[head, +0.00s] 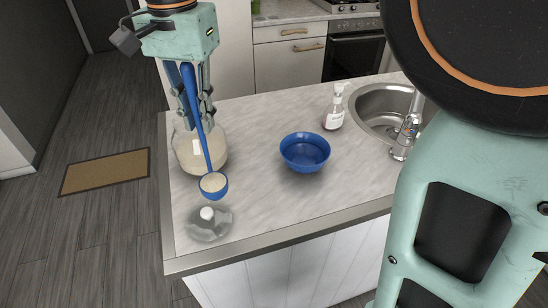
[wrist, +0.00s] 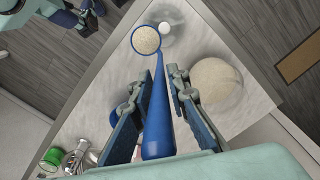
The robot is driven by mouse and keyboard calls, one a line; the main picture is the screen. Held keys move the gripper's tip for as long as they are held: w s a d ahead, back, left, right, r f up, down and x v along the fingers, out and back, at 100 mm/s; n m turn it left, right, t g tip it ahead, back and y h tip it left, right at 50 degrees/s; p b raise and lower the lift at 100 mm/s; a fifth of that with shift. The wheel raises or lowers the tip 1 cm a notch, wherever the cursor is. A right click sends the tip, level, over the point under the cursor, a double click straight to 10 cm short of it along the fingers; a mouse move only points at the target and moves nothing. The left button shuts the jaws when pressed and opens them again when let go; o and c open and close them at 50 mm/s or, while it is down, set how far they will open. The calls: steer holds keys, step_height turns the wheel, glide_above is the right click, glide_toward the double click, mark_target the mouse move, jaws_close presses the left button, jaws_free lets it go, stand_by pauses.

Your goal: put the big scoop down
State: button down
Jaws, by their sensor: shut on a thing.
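The big scoop (head: 213,186) is blue with a long handle, and its cup is full of pale grains. My gripper (head: 196,118) is shut on the upper handle and holds the scoop steeply tilted, cup down. In the wrist view the scoop's handle (wrist: 158,125) runs between my fingers and its full cup (wrist: 146,40) lies beyond the fingertips. In the head view the cup appears in front of the glass jar and above the counter (head: 255,215); I cannot tell whether it touches anything.
A glass jar (head: 186,150) of pale grains stands behind the scoop. A clear lid with a white knob (head: 208,213) lies near the front left corner. A blue bowl (head: 305,152) sits mid-counter. A soap bottle (head: 334,110) and sink (head: 377,103) are right. Counter between lid and bowl is clear.

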steer(key=shift+r, duration=0.15)
steer(key=w+d+f, duration=0.2)
steer(key=d+f, duration=0.4)
steer(key=w+d+f, duration=0.2)
steer(key=d+f, duration=0.4)
steer(key=d, duration=0.1)
steer(key=shift+w+f+p, duration=0.25)
steer(key=shift+f+p, duration=0.15)
steer(key=shift+f, duration=0.15)
steer(key=c, duration=1.8)
jaws_free()
steer(key=shift+c, duration=0.2)
